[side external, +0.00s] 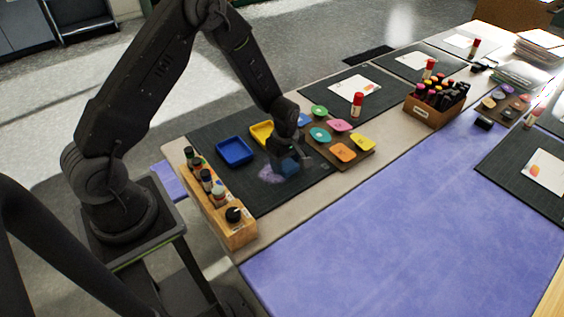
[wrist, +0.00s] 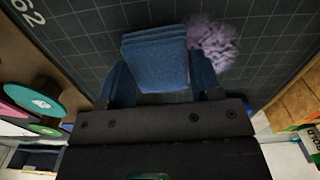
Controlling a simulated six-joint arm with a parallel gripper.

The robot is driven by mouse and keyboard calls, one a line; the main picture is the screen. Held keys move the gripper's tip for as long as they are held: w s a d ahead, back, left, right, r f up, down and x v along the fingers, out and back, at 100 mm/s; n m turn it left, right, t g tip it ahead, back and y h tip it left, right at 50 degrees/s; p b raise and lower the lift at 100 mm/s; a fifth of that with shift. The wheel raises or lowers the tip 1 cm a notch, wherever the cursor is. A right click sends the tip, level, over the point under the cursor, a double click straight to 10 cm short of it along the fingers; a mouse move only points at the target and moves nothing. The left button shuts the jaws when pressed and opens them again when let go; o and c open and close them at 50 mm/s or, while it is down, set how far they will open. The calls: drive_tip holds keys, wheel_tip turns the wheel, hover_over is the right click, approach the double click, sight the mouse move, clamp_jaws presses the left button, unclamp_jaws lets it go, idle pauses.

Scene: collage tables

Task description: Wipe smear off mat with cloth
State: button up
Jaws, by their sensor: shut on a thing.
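A folded blue cloth (wrist: 155,60) is between the fingers of my gripper (wrist: 160,85) in the wrist view, and my gripper is shut on it. In the side view the cloth (side external: 288,167) is low over the dark gridded mat (side external: 270,198); I cannot tell whether it presses on the mat. A pale purple smear (wrist: 213,43) lies on the mat right beside the cloth. The smear also shows in the side view (side external: 270,174), to the left of the cloth. Part of it may be hidden under the cloth.
A blue tray (side external: 234,151) and a yellow tray (side external: 262,133) stand on the mat's far side. A wooden rack of bottles (side external: 236,232) stands along the mat's left edge. A board with coloured lids (side external: 350,158) lies close on the right. The mat's front part is clear.

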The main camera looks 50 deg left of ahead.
sight(254, 176)
drive_tip(key=shift+w, duration=1.35)
drive_tip(key=shift+a, duration=0.8)
drive_tip(key=shift+s+f, duration=0.1)
drive_tip(key=shift+s, duration=5.4)
drive_tip(key=shift+s+a, duration=0.2)
drive_tip(key=shift+a, duration=0.55)
drive_tip(key=shift+w+a, duration=0.1)
drive_tip(key=shift+w, duration=5.55)
drive_tip(key=shift+r, duration=0.2)
drive_tip(key=shift+r, duration=2.4)
